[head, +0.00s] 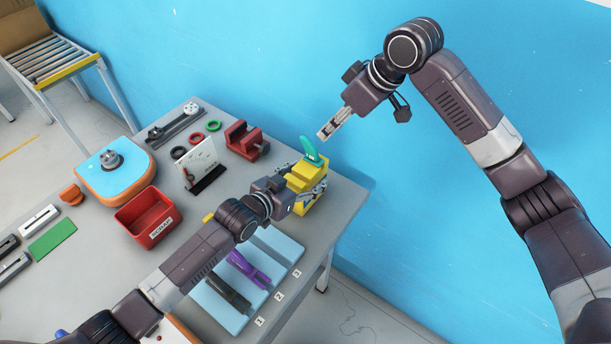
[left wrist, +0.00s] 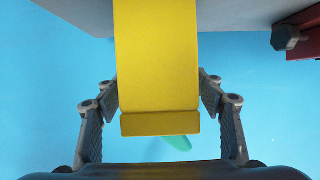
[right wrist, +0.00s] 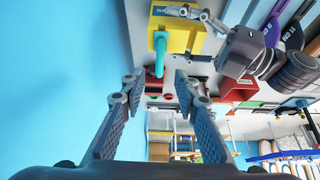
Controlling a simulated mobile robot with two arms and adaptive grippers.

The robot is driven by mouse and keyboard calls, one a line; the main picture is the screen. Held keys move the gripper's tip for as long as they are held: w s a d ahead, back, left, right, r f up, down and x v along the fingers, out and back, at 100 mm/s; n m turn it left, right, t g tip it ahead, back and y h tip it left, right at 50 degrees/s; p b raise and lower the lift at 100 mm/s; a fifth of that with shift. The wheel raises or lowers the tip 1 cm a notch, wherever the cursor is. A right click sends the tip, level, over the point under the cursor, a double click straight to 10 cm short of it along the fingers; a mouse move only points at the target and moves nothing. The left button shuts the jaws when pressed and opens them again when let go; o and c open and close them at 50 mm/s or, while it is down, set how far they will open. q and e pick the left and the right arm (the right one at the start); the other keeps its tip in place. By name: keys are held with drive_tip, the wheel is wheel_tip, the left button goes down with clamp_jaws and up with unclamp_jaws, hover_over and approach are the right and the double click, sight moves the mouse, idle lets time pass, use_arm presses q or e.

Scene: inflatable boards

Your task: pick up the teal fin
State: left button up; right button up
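The teal fin (head: 311,150) stands up from the top of a yellow block-shaped holder (head: 305,178) at the table's right end. In the right wrist view the fin (right wrist: 158,52) lies beyond the gap between my right fingers. My right gripper (head: 325,133) is open and empty, close to the fin and apart from it; its spread fingers show in the right wrist view (right wrist: 156,82). My left gripper (head: 312,195) has a finger along each side of the holder and appears closed on it. In the left wrist view the holder (left wrist: 157,60) hides most of the fin (left wrist: 180,142).
A red vise (head: 243,140), a white panel on a stand (head: 200,165) and a red bin (head: 148,217) stand to the left. A light blue tray (head: 280,247) with a purple fin (head: 248,268) lies in front. The blue wall (head: 260,50) is behind.

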use_arm(q)
drive_tip(key=c, duration=1.1)
use_arm(e)
drive_tip(key=shift+o, duration=0.4)
drive_tip(key=w+f+n+t, duration=0.2)
drive_tip(key=w+t, duration=0.1)
drive_tip(key=w, duration=0.2)
drive_tip(key=shift+w+d+f, duration=0.2)
drive_tip(key=shift+d+f, duration=0.15)
drive_tip(key=shift+d, duration=0.05)
drive_tip(key=w+d+f+n+t, duration=0.1)
drive_tip(key=w+d+n+t, duration=0.1)
drive_tip(key=w+n+t, duration=0.25)
drive_tip(key=n+y, duration=1)
drive_tip(key=n, duration=1.9)
approach(314, 147)
drive_tip(key=shift+n, duration=0.25)
drive_tip(key=x, duration=0.5)
drive_tip(key=shift+a+f, duration=0.35)
drive_tip(key=shift+f, duration=0.05)
drive_tip(key=shift+w+a+r, duration=0.2)
drive_tip(key=shift+w+a, duration=0.15)
drive_tip(key=shift+a, duration=0.05)
drive_tip(key=shift+r+x, duration=0.2)
drive_tip(key=shift+x, duration=1.95)
